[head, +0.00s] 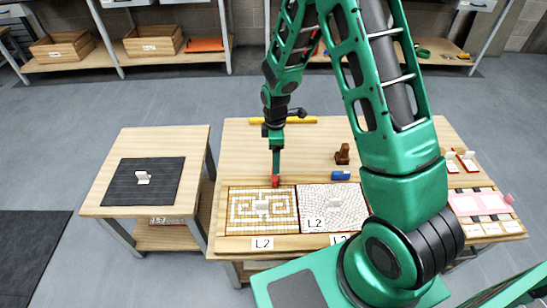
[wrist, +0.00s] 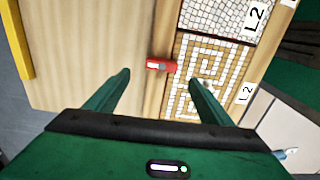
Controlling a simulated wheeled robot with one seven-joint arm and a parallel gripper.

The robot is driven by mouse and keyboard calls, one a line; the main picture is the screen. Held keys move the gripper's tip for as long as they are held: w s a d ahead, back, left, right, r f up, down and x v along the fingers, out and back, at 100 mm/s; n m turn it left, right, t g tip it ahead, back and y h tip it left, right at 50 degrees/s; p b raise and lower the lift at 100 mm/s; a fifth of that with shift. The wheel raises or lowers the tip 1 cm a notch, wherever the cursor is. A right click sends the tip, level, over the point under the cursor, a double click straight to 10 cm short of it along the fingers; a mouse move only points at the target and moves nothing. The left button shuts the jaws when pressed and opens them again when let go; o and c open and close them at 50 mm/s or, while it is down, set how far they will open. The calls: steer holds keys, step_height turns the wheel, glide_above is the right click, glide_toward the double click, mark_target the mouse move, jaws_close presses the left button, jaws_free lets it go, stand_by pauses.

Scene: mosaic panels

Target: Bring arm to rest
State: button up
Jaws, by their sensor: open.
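My gripper (head: 276,168) hangs from my green arm over the far edge of the patterned mosaic panel. In the wrist view my gripper (wrist: 158,80) has its two fingers well apart, with nothing between them. A small red block (head: 275,182) sits at the panel's far edge, just below the gripper in the head view. In the wrist view the red block (wrist: 160,66) lies ahead of the gap between the fingers, apart from both. The mosaic panel (head: 238,221) has a white and tan maze pattern. A white pebbled panel (head: 312,196) is beside it on the right.
The wooden table (head: 240,150) also holds a yellow bar (head: 298,120), a brown stamp-like piece (head: 342,155) and a blue block (head: 341,175). A side table (head: 105,195) on the left bears a dark mat (head: 122,190) with a white piece (head: 143,178). My arm covers part of the right side.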

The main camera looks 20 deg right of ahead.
stand_by(0.3)
steer(key=s+d+r+m, duration=0.5)
steer(key=s+d+r, duration=0.15)
steer(key=r, duration=0.35)
steer(key=s+d+r+m, duration=0.5)
steer(key=s+d+r, duration=0.15)
steer(key=r, duration=0.35)
steer(key=s+d+r+m, duration=0.2)
steer(key=s+r+m, duration=0.2)
steer(key=s, duration=0.5)
steer(key=s+d+r+m, duration=0.1)
steer(key=s+r+m, duration=0.3)
steer(key=s+m, duration=0.3)
steer(key=s, duration=0.3)
steer(key=shift+d, duration=0.35)
